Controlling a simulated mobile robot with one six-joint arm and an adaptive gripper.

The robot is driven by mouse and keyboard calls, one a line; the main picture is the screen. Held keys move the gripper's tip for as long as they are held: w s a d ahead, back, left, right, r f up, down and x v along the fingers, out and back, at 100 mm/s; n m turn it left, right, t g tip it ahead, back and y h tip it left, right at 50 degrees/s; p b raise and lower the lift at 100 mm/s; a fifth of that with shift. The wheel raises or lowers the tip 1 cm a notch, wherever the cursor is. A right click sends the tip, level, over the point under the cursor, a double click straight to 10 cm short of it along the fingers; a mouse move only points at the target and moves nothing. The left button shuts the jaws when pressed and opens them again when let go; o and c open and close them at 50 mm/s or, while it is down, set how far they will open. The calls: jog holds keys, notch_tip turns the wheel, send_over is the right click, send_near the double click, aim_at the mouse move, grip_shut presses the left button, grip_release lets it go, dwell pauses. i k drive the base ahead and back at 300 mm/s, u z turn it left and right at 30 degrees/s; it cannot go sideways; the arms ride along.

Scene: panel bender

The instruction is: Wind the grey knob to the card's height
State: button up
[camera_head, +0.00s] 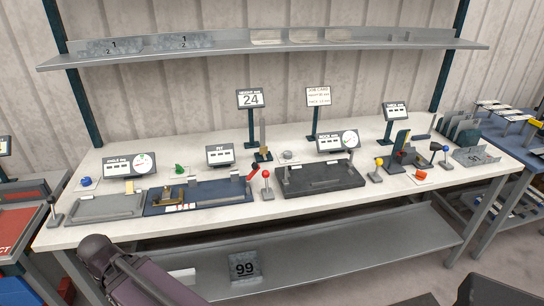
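A small grey knob (287,155) stands on the bench, at the back left corner of a dark fixture (325,177). A display (250,99) on a post behind the bench middle reads 24; its small heading seems to say height. A white card (318,97) on a second post to its right carries several lines of print too small to read surely. A slim upright (263,135) stands just left of the grey knob. My arm shows at the lower left, in front of the bench and well away from the knob. My gripper is not in view.
A red ball-topped lever (266,174) stands in front of the knob; a yellow one (379,162) is further right. A blue knob (86,181) and green knob (179,169) lie left. A shelf (270,48) hangs above. The bench's front strip (220,215) is mostly clear.

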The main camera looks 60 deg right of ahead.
aim_at(287, 155)
jog(key=u, duration=0.2)
jog(key=k, duration=1)
jog(key=z, duration=1.8)
jog(key=i, duration=0.9)
jog(key=u, duration=0.15)
